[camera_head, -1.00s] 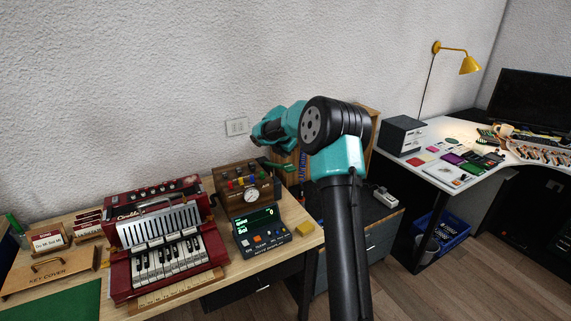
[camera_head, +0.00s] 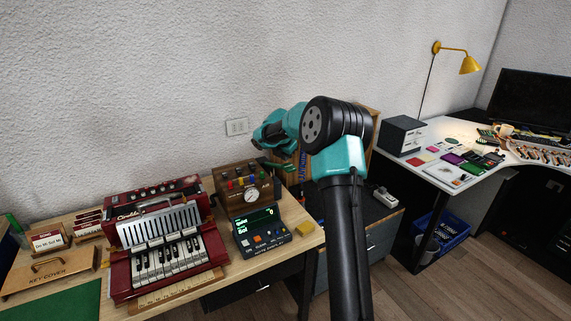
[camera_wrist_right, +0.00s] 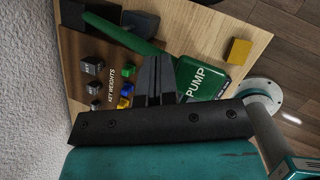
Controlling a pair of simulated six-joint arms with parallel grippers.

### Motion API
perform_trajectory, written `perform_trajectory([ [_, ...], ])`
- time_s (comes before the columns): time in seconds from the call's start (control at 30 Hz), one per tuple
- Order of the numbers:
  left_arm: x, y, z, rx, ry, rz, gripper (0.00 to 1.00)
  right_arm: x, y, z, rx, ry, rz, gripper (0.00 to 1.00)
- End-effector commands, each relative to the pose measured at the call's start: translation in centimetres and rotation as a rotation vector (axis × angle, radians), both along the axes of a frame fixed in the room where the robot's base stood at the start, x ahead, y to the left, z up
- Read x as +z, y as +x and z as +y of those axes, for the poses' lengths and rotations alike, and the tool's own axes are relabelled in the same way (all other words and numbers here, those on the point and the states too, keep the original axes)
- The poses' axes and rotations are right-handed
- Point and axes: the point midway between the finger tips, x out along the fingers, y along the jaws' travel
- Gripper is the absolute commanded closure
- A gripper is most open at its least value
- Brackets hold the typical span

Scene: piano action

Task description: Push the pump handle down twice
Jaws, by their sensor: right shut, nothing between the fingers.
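The green pump (camera_wrist_right: 205,80), a box with white PUMP lettering, shows in the right wrist view. Its long green handle (camera_wrist_right: 120,33) runs out from it toward the upper left. My right gripper (camera_wrist_right: 160,60) is shut and empty, with its fingertips close by the handle near the pump end. I cannot tell whether they touch it. In the head view the green handle (camera_head: 278,167) shows small beside the wooden gauge box, below my right forearm and wrist; the pump body is mostly hidden behind my arm. My left gripper is not in view.
The wooden gauge box (camera_head: 243,186) and a console with a green display (camera_head: 260,228) stand left of the pump. A red accordion (camera_head: 165,235) is farther left. A yellow block (camera_head: 306,228) lies near the table's right edge.

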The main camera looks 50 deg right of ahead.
Motion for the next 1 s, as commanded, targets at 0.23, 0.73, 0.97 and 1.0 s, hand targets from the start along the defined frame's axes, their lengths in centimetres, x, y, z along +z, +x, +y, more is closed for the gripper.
perform_trajectory([
  [0.23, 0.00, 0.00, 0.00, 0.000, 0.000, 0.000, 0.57, -0.23, -0.10, 0.03, 0.000, 0.000, 0.000, 1.00],
  [0.73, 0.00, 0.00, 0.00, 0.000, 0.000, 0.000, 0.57, -0.71, -0.29, 0.10, 0.001, 0.000, 0.001, 1.00],
  [0.97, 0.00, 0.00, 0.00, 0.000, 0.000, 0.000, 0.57, -0.90, -0.38, 0.13, 0.000, 0.000, 0.002, 1.00],
  [1.0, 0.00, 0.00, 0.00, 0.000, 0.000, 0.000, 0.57, -0.93, -0.39, 0.13, 0.000, 0.000, 0.002, 1.00],
])
